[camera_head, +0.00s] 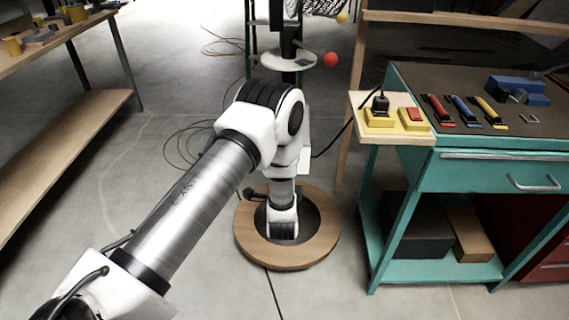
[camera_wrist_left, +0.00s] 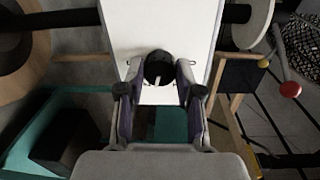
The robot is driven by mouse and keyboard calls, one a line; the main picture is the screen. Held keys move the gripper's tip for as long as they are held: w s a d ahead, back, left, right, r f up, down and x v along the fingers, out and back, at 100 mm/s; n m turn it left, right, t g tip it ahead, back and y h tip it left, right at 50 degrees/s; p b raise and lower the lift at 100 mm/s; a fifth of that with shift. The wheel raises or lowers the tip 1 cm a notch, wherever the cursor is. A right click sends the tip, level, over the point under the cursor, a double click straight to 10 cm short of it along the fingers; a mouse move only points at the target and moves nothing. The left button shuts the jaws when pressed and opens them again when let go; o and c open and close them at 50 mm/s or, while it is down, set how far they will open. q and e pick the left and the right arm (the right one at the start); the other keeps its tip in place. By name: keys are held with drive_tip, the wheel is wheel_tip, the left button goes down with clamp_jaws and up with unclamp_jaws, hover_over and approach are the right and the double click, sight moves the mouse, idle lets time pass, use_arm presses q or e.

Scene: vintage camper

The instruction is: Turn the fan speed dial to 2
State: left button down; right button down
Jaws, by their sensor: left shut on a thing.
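The fan has a round wooden base (camera_head: 252,247) and a cage (camera_head: 318,6) at the top of the head view. Its white control panel fills the upper middle of the left wrist view (camera_wrist_left: 135,30), and a thin strip of it shows in the head view beside my arm (camera_head: 305,160). The black round dial (camera_wrist_left: 158,66) sits on this panel. My left gripper (camera_wrist_left: 158,82) is shut on the dial, one finger on each side. In the head view my arm hides the dial and fingertips. No numbers or pointer mark can be read. My right gripper is not in view.
A teal workbench (camera_head: 400,208) with tools and a small wooden side shelf (camera_head: 393,138) stands close to the right. A red ball (camera_head: 330,59) is beside the fan's pole. A wooden table (camera_head: 60,25) is at the left. Floor between is mostly clear, with some cables.

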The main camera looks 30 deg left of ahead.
use_arm(q)
drive_tip(key=shift+r+m+p, duration=0.1)
drive_tip(key=shift+m+p, duration=0.45)
drive_tip(key=shift+m, duration=0.65)
drive_tip(key=c, duration=0.8)
unclamp_jaws()
drive_tip(key=shift+o, duration=0.2)
drive_tip(key=v, duration=1.2)
drive_tip(key=shift+d, duration=0.2)
drive_tip(key=shift+w, duration=0.15)
